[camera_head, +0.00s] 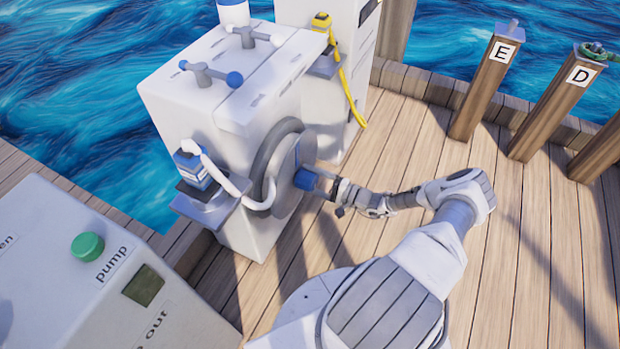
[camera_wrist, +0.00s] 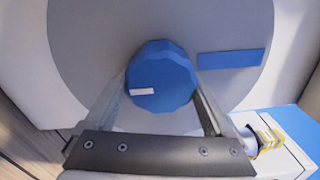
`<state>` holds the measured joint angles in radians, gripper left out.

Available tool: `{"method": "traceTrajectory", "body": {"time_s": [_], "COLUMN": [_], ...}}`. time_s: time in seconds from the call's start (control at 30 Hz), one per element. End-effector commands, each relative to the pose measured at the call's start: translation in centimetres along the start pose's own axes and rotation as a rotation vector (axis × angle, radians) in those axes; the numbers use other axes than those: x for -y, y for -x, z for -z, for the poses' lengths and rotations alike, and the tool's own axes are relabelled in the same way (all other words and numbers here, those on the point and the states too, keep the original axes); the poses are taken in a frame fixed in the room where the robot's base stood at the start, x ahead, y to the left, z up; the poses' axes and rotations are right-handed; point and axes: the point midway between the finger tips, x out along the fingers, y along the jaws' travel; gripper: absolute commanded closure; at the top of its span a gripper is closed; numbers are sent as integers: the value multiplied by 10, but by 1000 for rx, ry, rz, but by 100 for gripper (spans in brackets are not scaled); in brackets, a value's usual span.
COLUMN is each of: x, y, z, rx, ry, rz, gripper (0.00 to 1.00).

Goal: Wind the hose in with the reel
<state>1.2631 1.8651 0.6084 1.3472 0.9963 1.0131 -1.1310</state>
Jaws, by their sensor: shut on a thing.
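The grey hose reel (camera_head: 268,165) is mounted on the side of a white cabinet and also fills the wrist view (camera_wrist: 85,60). A white hose (camera_head: 228,180) runs from the lower part of the reel to a blue-and-white nozzle piece (camera_head: 192,167) on a small side shelf. My gripper (camera_head: 312,181) is at the reel's face. In the wrist view my gripper (camera_wrist: 163,100) is shut on the round blue knob (camera_wrist: 160,75), one finger on each side. A blue mark (camera_wrist: 230,58) shows on the reel face right of the knob.
A white pump box with a green button (camera_head: 88,246) stands at the lower left. Wooden posts marked E (camera_head: 502,52) and D (camera_head: 580,76) stand at the right. Bare deck lies between, with water beyond.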

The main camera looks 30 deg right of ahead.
Motion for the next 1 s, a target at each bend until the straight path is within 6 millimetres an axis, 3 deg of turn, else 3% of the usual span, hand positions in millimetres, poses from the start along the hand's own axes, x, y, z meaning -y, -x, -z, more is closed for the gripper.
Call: {"method": "traceTrajectory", "body": {"time_s": [0.63,0.67,0.7,1.0], "x": [-1,-1,-1,0], "y": [3,3,2,4], "z": [0,0,0,0], "rx": [0,0,0,0], "ry": [57,57,57,53], "rz": [-3,-4,-4,-2], "gripper": [67,8,1,0]}}
